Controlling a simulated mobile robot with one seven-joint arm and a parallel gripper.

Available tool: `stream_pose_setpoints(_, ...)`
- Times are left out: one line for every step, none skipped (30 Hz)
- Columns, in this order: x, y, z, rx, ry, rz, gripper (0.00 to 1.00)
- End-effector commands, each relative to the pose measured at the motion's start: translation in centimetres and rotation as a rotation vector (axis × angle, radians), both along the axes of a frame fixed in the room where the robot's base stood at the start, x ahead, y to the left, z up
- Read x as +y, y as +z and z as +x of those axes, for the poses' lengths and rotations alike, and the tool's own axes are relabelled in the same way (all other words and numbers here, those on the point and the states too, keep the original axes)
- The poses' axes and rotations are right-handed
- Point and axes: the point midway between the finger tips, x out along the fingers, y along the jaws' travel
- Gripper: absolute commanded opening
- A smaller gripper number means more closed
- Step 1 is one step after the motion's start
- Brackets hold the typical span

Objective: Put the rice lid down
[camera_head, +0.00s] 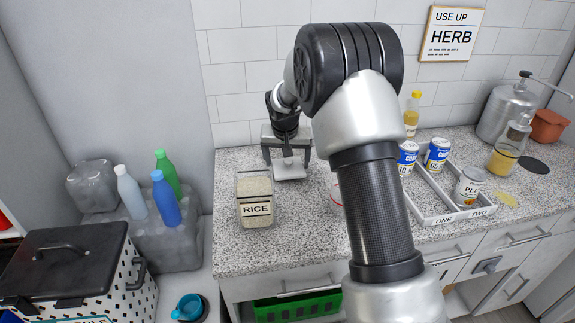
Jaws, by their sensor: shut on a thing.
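The rice lid (289,172) is a light grey, squarish piece at the back left of the granite counter. My gripper (287,157) points down over it and is shut on its raised middle part. The lid looks level and is very low over the counter; I cannot tell whether it touches. The clear rice container (256,208), labelled RICE, stands in front and to the left of the lid, with its top uncovered and rice inside.
My arm crosses the middle and hides part of the counter (237,256). To its right stand a white divided tray (455,216) with cans, an oil bottle (411,113), a jar (504,158) and a metal canister (505,108). Counter left of the container is narrow.

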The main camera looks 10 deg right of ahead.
Motion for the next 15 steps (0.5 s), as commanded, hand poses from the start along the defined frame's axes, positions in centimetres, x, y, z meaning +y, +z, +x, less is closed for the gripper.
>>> stream_pose_setpoints(0.00,-0.99,-0.06,0.003,0.001,0.000,0.60)
stream_pose_setpoints(-0.01,-1.26,-0.04,0.002,0.001,-0.001,0.60)
stream_pose_setpoints(0.00,-1.46,-0.03,0.001,0.000,-0.001,0.60)
stream_pose_setpoints(-0.01,-1.50,-0.02,0.000,0.000,0.000,0.60)
stream_pose_setpoints(-0.01,-1.48,-0.01,-0.001,0.000,0.000,0.60)
stream_pose_setpoints(-0.01,-1.44,0.00,-0.001,0.000,0.000,0.60)
stream_pose_setpoints(-0.01,-1.44,0.00,-0.001,0.000,0.000,0.60)
stream_pose_setpoints(-0.01,-1.44,0.00,-0.001,0.000,0.000,0.60)
stream_pose_setpoints(-0.01,-1.44,0.00,-0.001,0.000,0.000,0.60)
stream_pose_setpoints(-0.01,-1.46,0.00,0.000,0.000,0.000,0.60)
stream_pose_setpoints(-0.01,-1.54,0.00,0.000,0.000,0.000,0.60)
stream_pose_setpoints(0.00,-1.69,-0.02,0.000,0.000,0.000,0.60)
stream_pose_setpoints(0.00,-1.82,-0.02,0.000,0.000,0.000,0.60)
stream_pose_setpoints(0.00,-1.93,-0.01,0.000,0.000,0.000,0.60)
stream_pose_setpoints(-0.01,-1.83,-0.01,0.000,0.000,0.000,0.85)
